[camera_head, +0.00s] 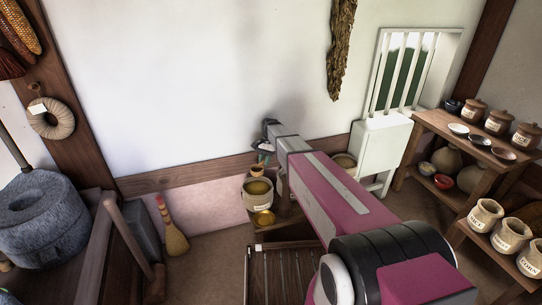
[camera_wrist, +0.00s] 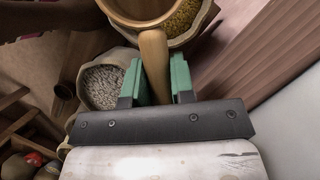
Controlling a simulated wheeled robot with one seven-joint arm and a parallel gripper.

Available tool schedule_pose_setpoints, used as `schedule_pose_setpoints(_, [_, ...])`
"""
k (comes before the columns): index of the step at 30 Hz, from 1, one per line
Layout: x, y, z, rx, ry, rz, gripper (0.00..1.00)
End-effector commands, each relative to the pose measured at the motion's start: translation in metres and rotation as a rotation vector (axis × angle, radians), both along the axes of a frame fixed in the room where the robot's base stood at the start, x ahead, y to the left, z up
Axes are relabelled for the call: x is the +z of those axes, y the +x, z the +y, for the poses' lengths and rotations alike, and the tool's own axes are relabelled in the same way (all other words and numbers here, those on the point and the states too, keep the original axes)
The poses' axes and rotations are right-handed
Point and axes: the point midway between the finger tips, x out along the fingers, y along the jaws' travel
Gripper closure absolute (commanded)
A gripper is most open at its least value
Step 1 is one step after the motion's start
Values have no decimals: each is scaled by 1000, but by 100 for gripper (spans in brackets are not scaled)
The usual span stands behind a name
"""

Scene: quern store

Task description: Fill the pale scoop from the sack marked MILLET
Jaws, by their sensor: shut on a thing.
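My gripper (camera_wrist: 157,72) has green fingers shut on the pale wooden handle (camera_wrist: 155,48) of the scoop. The scoop's round cup (camera_wrist: 120,14) is cut off by the top edge of the wrist view; the part of its inside that shows is bare brown. A sack of yellow grain (camera_wrist: 186,22) lies beyond and partly behind the cup; I cannot tell whether they touch. A sack of pale grey grain (camera_wrist: 101,86) is to the left of my fingers. No mark on either sack is legible. In the head view my gripper (camera_head: 262,148) is above an open sack (camera_head: 257,195).
Another sack (camera_head: 345,161) is by the white cabinet (camera_head: 381,145). Right shelves (camera_head: 440,125) hold labelled jars and sacks. A stone quern (camera_head: 38,222) is left.

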Motion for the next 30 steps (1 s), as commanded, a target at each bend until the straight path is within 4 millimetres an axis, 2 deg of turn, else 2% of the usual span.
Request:
schedule_pose_setpoints(8, [0, -3, 2, 6, -51, -93, 100])
schedule_pose_setpoints(22, [9, -6, 3, 7, -309, -557, 100])
schedule_pose_setpoints(30, [12, -4, 3, 6, -406, -731, 100])
